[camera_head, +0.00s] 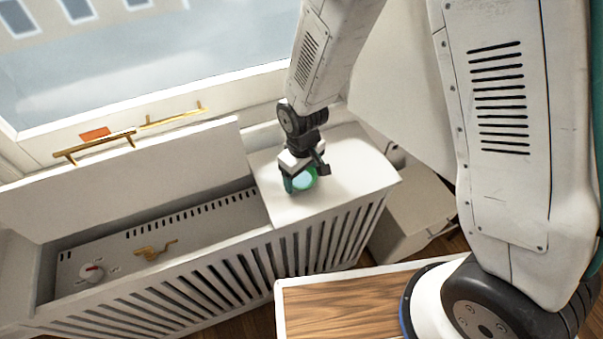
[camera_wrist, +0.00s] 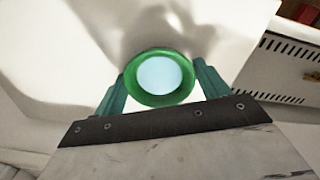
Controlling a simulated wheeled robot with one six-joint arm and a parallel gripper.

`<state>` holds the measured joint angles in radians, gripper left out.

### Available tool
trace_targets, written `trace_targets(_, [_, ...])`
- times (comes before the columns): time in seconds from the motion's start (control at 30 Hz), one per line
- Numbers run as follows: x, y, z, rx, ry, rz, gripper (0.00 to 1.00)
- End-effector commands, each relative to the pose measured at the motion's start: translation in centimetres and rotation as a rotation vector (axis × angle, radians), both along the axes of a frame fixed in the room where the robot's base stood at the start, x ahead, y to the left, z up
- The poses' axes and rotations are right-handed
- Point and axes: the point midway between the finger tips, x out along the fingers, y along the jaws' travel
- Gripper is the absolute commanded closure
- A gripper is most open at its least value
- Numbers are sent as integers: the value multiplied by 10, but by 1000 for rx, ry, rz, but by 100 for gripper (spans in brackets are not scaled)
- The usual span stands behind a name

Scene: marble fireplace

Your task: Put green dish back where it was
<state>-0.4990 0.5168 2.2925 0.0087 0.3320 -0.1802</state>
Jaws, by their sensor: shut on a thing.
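The green dish (camera_wrist: 184,97) is round with a green rim and a pale blue-white inside. It sits between the two teal fingers of my gripper (camera_wrist: 162,92) in the wrist view, which is shut on it. In the head view, the dish (camera_head: 303,179) shows below my gripper (camera_head: 300,180), partly hidden by it. Both are over the white top (camera_head: 345,165) of the slatted radiator cover. I cannot tell whether the dish touches this surface.
Left of the white top, an open compartment (camera_head: 160,240) has a raised lid (camera_head: 120,180), a red-marked knob (camera_head: 92,272) and a brass handle (camera_head: 155,250). A window (camera_head: 150,60) with brass handles stands behind. The white top around the dish looks clear.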

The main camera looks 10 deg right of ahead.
Motion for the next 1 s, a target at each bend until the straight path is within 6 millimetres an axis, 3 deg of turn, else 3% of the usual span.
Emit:
trace_targets(0.13, [0, 1, -3, -1, 1, 1, 57])
trace_targets(0.17, [0, 1, -3, -1, 1, 2, 23])
trace_targets(0.23, [-1, 2, -3, -1, 1, 3, 4])
trace_targets(0.53, [0, 2, -2, 0, 0, 3, 4])
trace_targets(0.67, [0, 2, 9, 1, -3, 3, 4])
trace_targets(1.0, [1, 2, 78, 3, -5, 3, 4])
